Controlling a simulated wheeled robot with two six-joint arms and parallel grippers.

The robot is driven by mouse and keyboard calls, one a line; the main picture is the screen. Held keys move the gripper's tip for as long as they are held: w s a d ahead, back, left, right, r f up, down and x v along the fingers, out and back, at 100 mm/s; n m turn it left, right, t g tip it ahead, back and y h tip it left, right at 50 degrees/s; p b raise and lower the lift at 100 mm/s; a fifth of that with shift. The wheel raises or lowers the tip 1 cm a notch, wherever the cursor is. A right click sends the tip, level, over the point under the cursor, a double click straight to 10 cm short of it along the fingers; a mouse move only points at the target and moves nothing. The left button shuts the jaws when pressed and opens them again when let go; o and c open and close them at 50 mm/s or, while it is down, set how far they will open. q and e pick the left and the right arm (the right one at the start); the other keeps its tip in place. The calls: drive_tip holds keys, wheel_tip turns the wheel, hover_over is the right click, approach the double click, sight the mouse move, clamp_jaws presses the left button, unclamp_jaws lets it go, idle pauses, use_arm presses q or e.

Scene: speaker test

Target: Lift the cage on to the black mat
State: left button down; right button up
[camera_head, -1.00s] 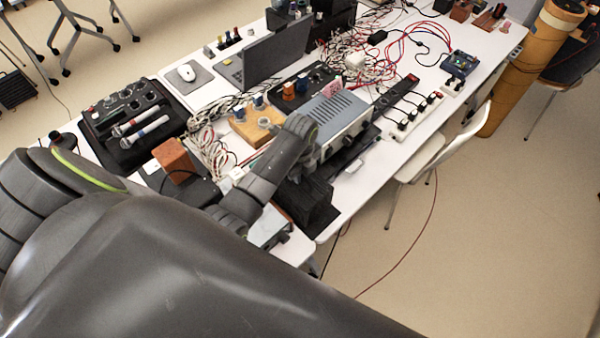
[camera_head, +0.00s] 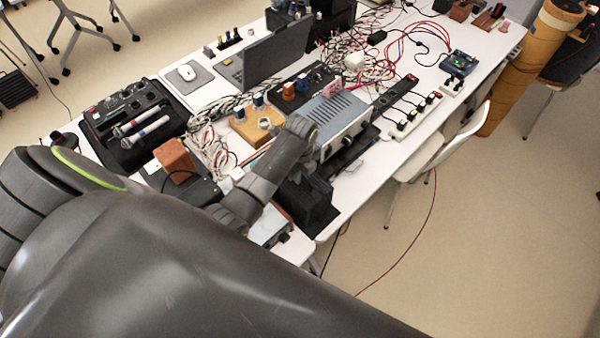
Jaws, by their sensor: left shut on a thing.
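The cage (camera_head: 309,203) looks like a dark, box-shaped thing near the front edge of the white table, below the grey amplifier. My left arm reaches over the table from the left and bends down beside it. My left gripper (camera_head: 296,178) is shut on the cage; its fingertips are mostly hidden by my wrist and blend with the dark cage. A flat black edge, perhaps the black mat (camera_head: 327,222), shows at the cage's lower right. I cannot tell whether the cage touches it. My right gripper is not in view.
The grey amplifier (camera_head: 342,122) stands just behind my wrist. A black microphone tray (camera_head: 160,134), an orange-brown block (camera_head: 175,158), a laptop (camera_head: 270,55) and tangled cables (camera_head: 212,150) crowd the table. A white chair (camera_head: 420,160) stands at the front right; open floor lies beyond.

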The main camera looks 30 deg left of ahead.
use_arm(q)
drive_tip(key=shift+f, duration=0.4)
idle(0.4)
drive_tip(key=c, duration=1.4)
unclamp_jaws()
drive_tip(key=shift+c, duration=0.2)
drive_tip(key=shift+r, duration=0.1)
